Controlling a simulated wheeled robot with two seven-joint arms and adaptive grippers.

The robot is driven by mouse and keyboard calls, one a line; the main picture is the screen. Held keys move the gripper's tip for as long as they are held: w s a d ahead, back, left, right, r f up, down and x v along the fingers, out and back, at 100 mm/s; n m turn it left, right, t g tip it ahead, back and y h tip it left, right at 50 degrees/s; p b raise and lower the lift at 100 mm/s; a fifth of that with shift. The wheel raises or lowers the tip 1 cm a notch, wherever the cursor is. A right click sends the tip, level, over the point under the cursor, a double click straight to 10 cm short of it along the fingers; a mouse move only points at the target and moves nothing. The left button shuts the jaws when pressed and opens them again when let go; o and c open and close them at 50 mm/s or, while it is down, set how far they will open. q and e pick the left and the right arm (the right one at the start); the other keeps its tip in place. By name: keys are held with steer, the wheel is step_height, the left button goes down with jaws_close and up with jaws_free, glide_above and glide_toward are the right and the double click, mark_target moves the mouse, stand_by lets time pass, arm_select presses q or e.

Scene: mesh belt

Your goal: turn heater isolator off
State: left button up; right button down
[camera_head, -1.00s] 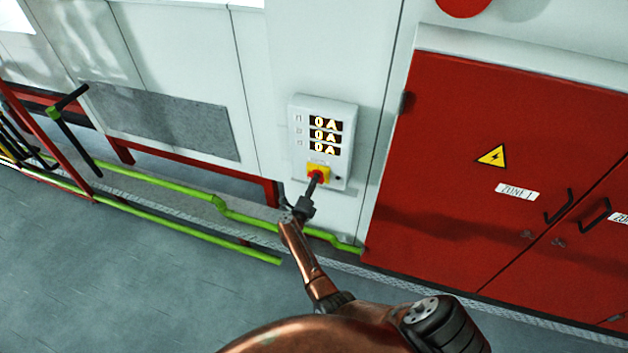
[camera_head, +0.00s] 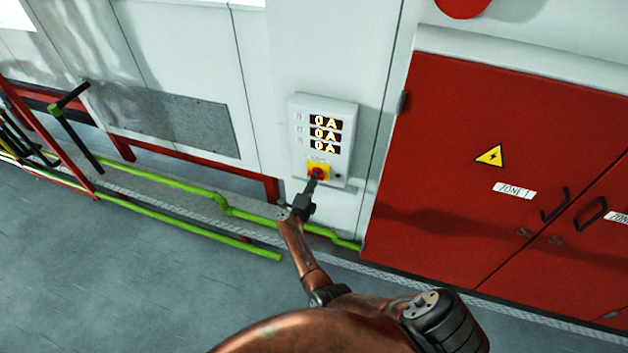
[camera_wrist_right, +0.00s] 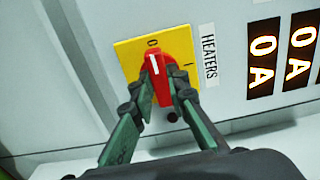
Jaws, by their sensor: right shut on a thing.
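The heater isolator is a red rotary knob (camera_wrist_right: 158,72) on a yellow plate (camera_wrist_right: 130,50), low on a white wall box (camera_head: 342,112). A label beside it reads HEATERS. The knob's white mark points at the 0 on the plate; the I mark is to the right. My right gripper (camera_wrist_right: 164,88) is shut on the red knob, one finger on each side. In the head view my right gripper (camera_head: 316,180) reaches up to the yellow plate (camera_head: 319,165) and partly hides the knob. My left gripper is in neither view.
Three lit displays (camera_head: 325,134) on the box read 0 A. Red cabinet doors (camera_head: 450,150) with handles stand to the right. Green pipes (camera_head: 180,193) run low along the wall on the left. The grey floor (camera_head: 110,270) at lower left is clear.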

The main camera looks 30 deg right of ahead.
steer(key=shift+f, duration=0.1)
steer(key=c, duration=1.9)
jaws_free()
